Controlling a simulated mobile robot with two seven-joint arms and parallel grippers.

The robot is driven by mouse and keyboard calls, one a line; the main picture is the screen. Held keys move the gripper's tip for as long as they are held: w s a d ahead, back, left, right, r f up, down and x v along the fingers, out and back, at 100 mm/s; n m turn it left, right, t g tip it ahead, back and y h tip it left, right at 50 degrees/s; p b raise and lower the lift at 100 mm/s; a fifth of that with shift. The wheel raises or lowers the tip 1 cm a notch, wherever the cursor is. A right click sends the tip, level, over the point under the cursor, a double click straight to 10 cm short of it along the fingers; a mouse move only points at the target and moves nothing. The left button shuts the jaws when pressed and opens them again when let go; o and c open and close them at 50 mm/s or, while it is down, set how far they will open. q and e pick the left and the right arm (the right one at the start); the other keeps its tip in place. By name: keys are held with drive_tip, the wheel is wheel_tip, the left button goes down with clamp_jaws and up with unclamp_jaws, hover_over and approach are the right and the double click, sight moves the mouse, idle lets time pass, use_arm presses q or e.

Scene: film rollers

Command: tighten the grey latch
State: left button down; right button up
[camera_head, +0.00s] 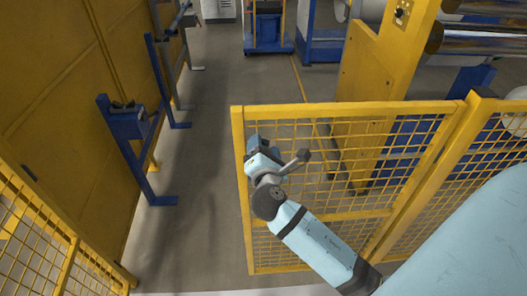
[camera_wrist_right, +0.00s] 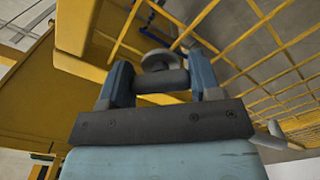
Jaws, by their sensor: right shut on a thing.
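The grey latch (camera_wrist_right: 163,80) shows in the right wrist view as a short grey bar with a round disc beyond it. It lies between the two blue fingers of my right gripper (camera_wrist_right: 160,85), which is shut on it. In the head view my right gripper (camera_head: 254,143) is at the upper left corner of a yellow wire-mesh gate (camera_head: 340,108). There the latch is hidden by the gripper, so I cannot tell how it is turned. My left gripper is in neither view.
A yellow wall (camera_head: 50,90) runs along the left, with a blue stand (camera_head: 135,150) in front of it. Grey floor (camera_head: 200,220) lies clear between stand and gate. A yellow machine frame (camera_head: 380,65) with metal rollers (camera_head: 480,43) stands behind the gate.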

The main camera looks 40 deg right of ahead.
drive_tip(key=m, duration=0.1)
drive_tip(key=m+b, duration=0.2)
drive_tip(key=shift+f+m, duration=0.25)
drive_tip(key=shift+m, duration=0.15)
drive_tip(key=m+b, duration=0.1)
drive_tip(key=m, duration=0.1)
drive_tip(key=shift+m, duration=0.4)
drive_tip(key=shift+m+b, duration=0.55)
drive_tip(key=shift+m, duration=0.25)
drive_tip(key=shift+r, duration=0.1)
drive_tip(key=o, duration=0.9)
